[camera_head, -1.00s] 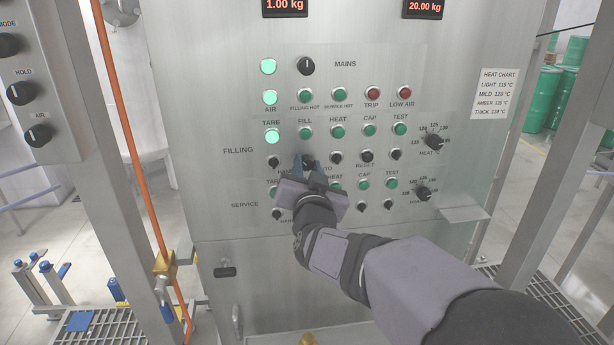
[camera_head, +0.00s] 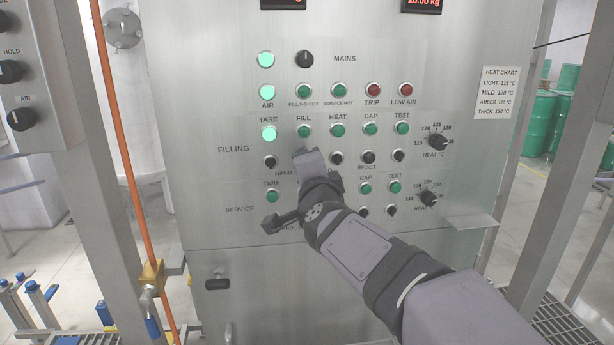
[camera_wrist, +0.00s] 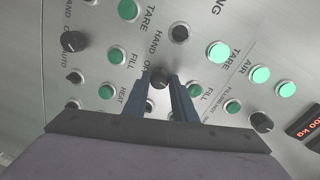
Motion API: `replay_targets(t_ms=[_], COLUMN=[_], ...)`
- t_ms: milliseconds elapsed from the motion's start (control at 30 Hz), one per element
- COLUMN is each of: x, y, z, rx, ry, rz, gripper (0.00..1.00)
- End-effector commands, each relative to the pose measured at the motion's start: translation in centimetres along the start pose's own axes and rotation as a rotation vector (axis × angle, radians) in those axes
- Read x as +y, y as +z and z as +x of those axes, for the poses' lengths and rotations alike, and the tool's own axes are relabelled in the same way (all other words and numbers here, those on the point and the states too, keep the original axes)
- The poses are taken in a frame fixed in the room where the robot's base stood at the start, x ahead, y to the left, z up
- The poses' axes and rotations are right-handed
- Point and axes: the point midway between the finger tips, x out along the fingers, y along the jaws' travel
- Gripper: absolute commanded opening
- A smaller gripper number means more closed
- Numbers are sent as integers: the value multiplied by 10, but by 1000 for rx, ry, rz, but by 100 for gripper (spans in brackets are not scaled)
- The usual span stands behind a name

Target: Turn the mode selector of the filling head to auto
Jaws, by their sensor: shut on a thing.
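The mode selector (camera_wrist: 160,79) is a small black knob under the FILL lamp in the FILLING row of the steel panel. In the wrist view it sits between the two blue fingertips of my gripper (camera_wrist: 161,85), which are shut on it. HAND and OFF labels show close by; the AUTO label at this knob is hidden. In the head view my gripper (camera_head: 313,168) covers the knob and the fingertips. Which way the knob's pointer faces cannot be made out. The FILL lamp (camera_head: 304,131) above it is dark green, unlit.
Neighbouring knobs sit close: the TARE selector (camera_head: 270,162) on the left and the HEAT selector (camera_head: 337,159) on the right. The SERVICE row lies below, partly covered by my wrist. A small ledge (camera_head: 455,222) juts out at lower right. An orange pipe (camera_head: 127,170) stands at left.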

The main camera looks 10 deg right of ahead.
Motion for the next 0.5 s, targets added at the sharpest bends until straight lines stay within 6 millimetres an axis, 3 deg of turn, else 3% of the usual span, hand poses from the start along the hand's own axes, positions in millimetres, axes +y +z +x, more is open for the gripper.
replay_targets(t_ms=[500], x=[3], y=[0], z=[0], rx=[-34], ry=[3], rz=[401], gripper=[2])
